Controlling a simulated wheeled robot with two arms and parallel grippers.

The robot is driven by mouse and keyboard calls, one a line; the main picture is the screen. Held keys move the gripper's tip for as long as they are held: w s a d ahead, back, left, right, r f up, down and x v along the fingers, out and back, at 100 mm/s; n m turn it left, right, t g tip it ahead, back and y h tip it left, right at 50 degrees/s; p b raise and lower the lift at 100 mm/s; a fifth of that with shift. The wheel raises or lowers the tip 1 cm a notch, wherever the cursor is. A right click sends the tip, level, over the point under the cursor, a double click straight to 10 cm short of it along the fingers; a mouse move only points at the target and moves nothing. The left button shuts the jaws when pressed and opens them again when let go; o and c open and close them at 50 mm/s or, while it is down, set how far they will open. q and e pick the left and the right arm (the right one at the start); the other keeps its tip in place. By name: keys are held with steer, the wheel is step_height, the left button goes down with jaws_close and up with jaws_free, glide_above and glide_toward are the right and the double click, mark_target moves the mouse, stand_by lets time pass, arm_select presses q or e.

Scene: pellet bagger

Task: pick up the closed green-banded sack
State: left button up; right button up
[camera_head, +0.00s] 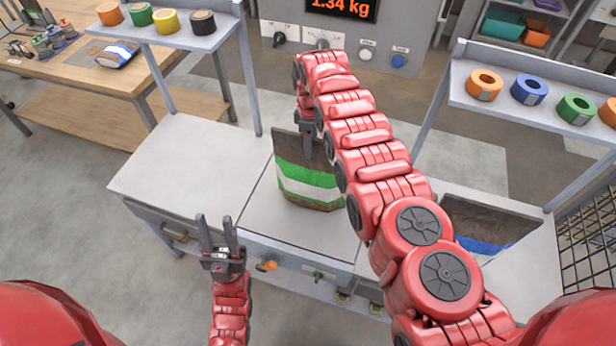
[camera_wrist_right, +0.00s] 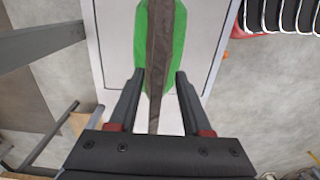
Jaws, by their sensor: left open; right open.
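The green-banded sack (camera_head: 310,178) stands upright on the middle worktop in the head view. It is brown at the top with green and white bands, and my right arm covers part of its right side. My right gripper (camera_head: 306,145) is above the sack's top edge, pointing down. In the right wrist view the sack (camera_wrist_right: 165,45) shows from above, its narrow brown top edge running between the two open fingers of my right gripper (camera_wrist_right: 154,88); the fingers look apart from it. My left gripper (camera_head: 218,232) is open and empty in front of the worktop's left part.
A blue-banded dark sack (camera_head: 487,225) stands on the right worktop, partly behind my right arm. Shelves with tape rolls rise at left (camera_head: 170,22) and right (camera_head: 530,92). A scale display (camera_head: 342,8) is at the back. The left worktop (camera_head: 195,165) is clear.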

steer(key=shift+w+d, duration=0.15)
steer(key=shift+c, duration=0.3)
steer(key=shift+d, duration=0.15)
steer(key=shift+c, duration=1.1)
steer(key=shift+d, duration=0.1)
steer(key=shift+c, duration=1.3)
jaws_close()
steer(key=shift+a, duration=0.2)
